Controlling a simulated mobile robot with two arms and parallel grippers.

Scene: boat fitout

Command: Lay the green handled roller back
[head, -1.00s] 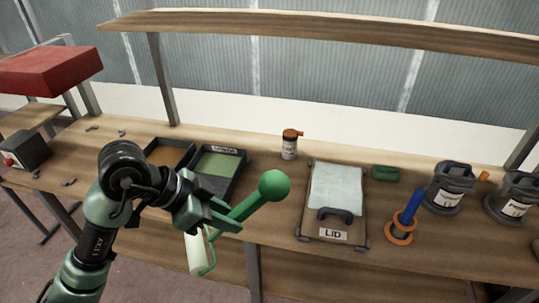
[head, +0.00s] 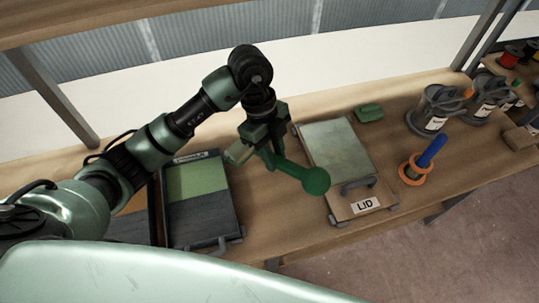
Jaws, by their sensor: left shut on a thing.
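My left gripper (head: 264,138) is shut on the green handled roller. The roller's green handle (head: 290,167) ends in a ball and points down and right, over the bench towards the lid board. Its pale sleeve (head: 239,152) shows at the left of the gripper, close to the top right edge of a paint tray as seen here. The dark tray (head: 203,222) has a green area in its upper part and a label at its back edge. I cannot tell whether the roller touches anything below. My right gripper is not in view.
A board marked LID (head: 338,158) with a black handle lies right of the roller. Beyond are a green block (head: 369,113), a blue-handled tool in an orange ring (head: 415,169) and grey cans (head: 433,112). A second dark tray (head: 133,227) is partly hidden by my arm.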

